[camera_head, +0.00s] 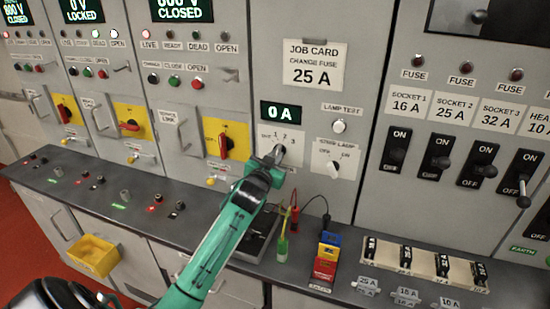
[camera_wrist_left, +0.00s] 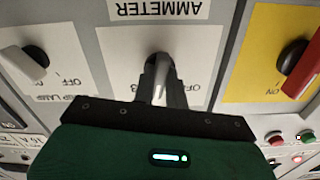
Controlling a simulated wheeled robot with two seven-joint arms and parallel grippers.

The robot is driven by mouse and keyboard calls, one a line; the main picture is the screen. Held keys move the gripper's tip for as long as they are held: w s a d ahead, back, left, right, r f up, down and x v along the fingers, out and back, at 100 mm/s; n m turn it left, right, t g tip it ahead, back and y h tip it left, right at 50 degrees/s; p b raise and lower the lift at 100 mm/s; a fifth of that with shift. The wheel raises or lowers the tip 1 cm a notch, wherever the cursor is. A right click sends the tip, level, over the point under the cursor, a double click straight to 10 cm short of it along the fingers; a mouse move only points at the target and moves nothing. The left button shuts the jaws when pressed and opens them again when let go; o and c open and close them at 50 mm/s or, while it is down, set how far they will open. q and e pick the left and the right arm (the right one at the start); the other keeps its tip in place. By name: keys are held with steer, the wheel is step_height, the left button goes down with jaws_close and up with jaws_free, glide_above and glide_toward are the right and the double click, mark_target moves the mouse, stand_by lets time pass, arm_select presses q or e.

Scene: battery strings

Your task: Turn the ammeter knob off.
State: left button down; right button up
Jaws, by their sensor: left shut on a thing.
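The ammeter knob (camera_wrist_left: 160,78) is a grey selector on a white plate (camera_head: 297,139) marked OFF, 1, 2 and 3, below the display (camera_head: 282,111) reading 0 A. In the left wrist view the AMMETER label (camera_wrist_left: 155,9) is upside down. My left gripper (camera_head: 274,157) reaches up to the plate with its fingers on either side of the knob, shut on it. The gripper partly covers the plate, and I cannot tell exactly which mark the knob points to. My right gripper is not in view.
The step lamp knob (camera_head: 334,168) is close on the right, and a red handle on a yellow plate (camera_head: 237,134) is close on the left. Below, the grey ledge (camera_head: 338,256) holds a screwdriver (camera_head: 282,246), probes and fuses. A yellow bin (camera_head: 93,255) hangs lower left.

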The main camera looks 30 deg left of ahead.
arm_select(q)
steer(key=n+p, duration=0.1)
steer(key=n, duration=0.2)
steer(key=shift+r, duration=0.1)
steer(key=n+p, duration=0.1)
steer(key=n, duration=0.2)
steer(key=shift+d+n, duration=0.1)
steer(key=shift+n, duration=0.3)
steer(key=n+p, duration=0.2)
steer(key=n, duration=0.1)
steer(key=shift+n, duration=0.9)
steer(key=c, duration=1.4)
jaws_free()
steer(key=shift+c, duration=0.2)
